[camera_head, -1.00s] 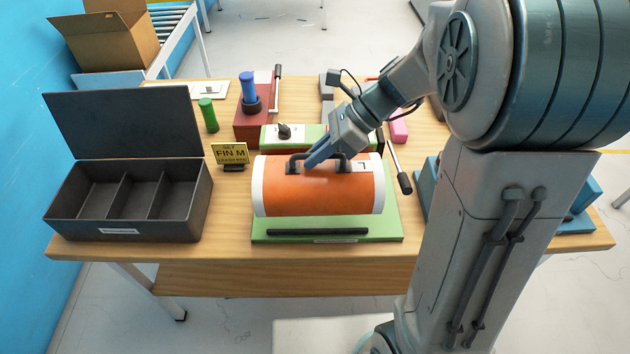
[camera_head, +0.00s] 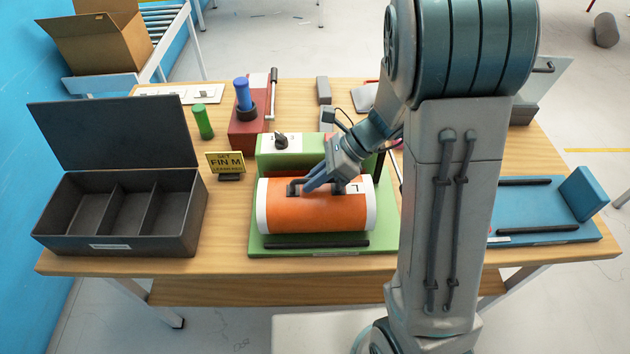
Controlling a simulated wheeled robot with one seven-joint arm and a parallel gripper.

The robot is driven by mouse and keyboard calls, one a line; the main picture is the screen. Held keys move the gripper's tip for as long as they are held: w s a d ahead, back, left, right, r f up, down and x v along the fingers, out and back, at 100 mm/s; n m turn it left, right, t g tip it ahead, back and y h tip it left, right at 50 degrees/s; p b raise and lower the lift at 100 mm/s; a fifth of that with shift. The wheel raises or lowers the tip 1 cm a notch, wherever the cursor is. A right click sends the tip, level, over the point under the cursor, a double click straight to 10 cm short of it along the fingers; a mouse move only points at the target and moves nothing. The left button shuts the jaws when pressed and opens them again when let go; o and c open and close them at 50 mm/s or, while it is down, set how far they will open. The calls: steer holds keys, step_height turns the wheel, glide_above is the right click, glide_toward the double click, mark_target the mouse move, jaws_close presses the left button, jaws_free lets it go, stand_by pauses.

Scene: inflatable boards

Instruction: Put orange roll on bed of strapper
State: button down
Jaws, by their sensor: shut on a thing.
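The orange roll (camera_head: 310,213), with white end bands and a dark handle (camera_head: 294,188) on top, lies lengthwise across the bed of a green machine (camera_head: 262,250). It looks low on the bed, behind a black front rail (camera_head: 316,241); whether its underside touches is hidden. My gripper (camera_head: 316,182) comes down from the upper right and is shut on the handle. The green machine has a raised back block with a dark knob (camera_head: 282,142). I cannot tell by any readable label which machine is the strapper.
An open black compartment box (camera_head: 120,245) stands at left, beside a yellow sign (camera_head: 225,162). A red device (camera_head: 247,130) and a green cylinder (camera_head: 203,121) stand behind. A blue bed with black rails (camera_head: 530,217) lies at right, partly behind my arm.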

steer(key=shift+f, duration=0.55)
steer(key=c, duration=1.5)
jaws_free()
steer(key=shift+o, duration=0.2)
steer(key=v, duration=1.1)
steer(key=s+d+r+n+t+h, duration=0.2)
steer(key=s+n+h, duration=0.2)
steer(key=s+n, duration=0.3)
steer(key=s+d+r+n+t+h, duration=0.2)
steer(key=s+n+h, duration=0.3)
steer(key=n, duration=0.7)
steer(key=shift+s+d+n+t+b, duration=0.15)
steer(key=shift+s+n+t+b, duration=0.15)
steer(key=shift+s, duration=0.7)
